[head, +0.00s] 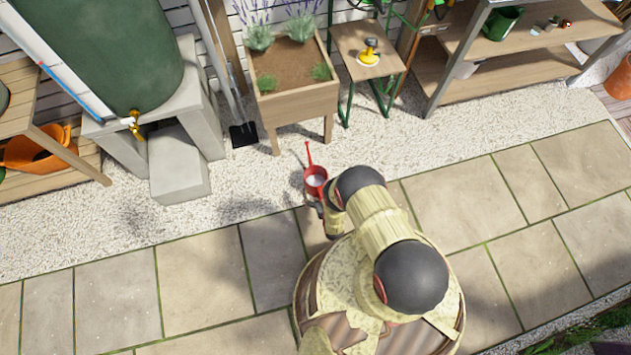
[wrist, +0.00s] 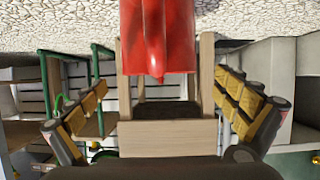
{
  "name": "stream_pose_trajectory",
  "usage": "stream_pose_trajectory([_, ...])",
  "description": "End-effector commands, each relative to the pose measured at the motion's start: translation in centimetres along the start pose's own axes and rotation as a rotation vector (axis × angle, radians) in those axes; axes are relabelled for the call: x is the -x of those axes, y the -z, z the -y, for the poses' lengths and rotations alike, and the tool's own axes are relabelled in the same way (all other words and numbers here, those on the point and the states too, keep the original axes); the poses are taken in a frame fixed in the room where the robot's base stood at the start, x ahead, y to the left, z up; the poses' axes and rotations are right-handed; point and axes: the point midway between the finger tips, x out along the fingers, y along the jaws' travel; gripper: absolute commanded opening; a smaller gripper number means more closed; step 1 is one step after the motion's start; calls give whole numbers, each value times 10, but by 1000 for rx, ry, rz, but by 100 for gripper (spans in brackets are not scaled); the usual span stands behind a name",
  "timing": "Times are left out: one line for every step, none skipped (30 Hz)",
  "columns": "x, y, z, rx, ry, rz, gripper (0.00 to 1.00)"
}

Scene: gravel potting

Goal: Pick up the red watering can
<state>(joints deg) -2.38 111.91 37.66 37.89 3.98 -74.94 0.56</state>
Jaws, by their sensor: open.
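The red watering can (head: 316,181) stands on the pale gravel near the paving edge, its thin spout pointing away towards the planter. In the wrist view the red can (wrist: 157,38) fills the top middle, with a ridge down it, likely its handle. My gripper (wrist: 161,84) is open, one finger on each side of the picture. The can lies between the lines of the fingers, and no contact shows. In the head view my gripper is close on the near side of the can, mostly hidden by my arm.
A wooden planter (head: 297,103) stands behind the can, with a spade (head: 243,133) leaning to its left. A concrete block (head: 178,168) sits below the green tank (head: 110,45). A small table (head: 366,66) and shelves (head: 510,62) stand right. Gravel around the can is clear.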

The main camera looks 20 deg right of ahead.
Motion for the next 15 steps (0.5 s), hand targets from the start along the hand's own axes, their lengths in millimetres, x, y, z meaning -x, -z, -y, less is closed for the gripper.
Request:
stream_pose_trajectory([-6, 0, 0, 0, 0, -4, 100])
stream_pose_trajectory([-9, 0, 0, 0, 0, -5, 100])
stream_pose_trajectory([-14, 0, 0, 0, 0, -5, 100])
stream_pose_trajectory([-17, 0, 0, 0, 0, -4, 100])
stream_pose_trajectory([-20, 0, 0, 0, 0, -3, 100])
stream_pose_trajectory([-23, 0, 0, 0, 0, -2, 100])
stream_pose_trajectory([-25, 0, 0, 0, 0, -2, 100])
stream_pose_trajectory([-26, 0, 0, 0, 0, -2, 100])
stream_pose_trajectory([-29, 0, -1, 0, 0, -2, 100])
stream_pose_trajectory([-32, 1, -1, 0, 0, -2, 100])
stream_pose_trajectory([-35, 1, -1, 0, -1, -3, 100])
stream_pose_trajectory([-40, 2, -1, -1, -1, -3, 100])
stream_pose_trajectory([-45, 2, -2, -1, -1, -3, 100])
stream_pose_trajectory([-49, 2, -2, -1, -1, -3, 100])
stream_pose_trajectory([-55, 2, -2, -1, -1, -3, 100])
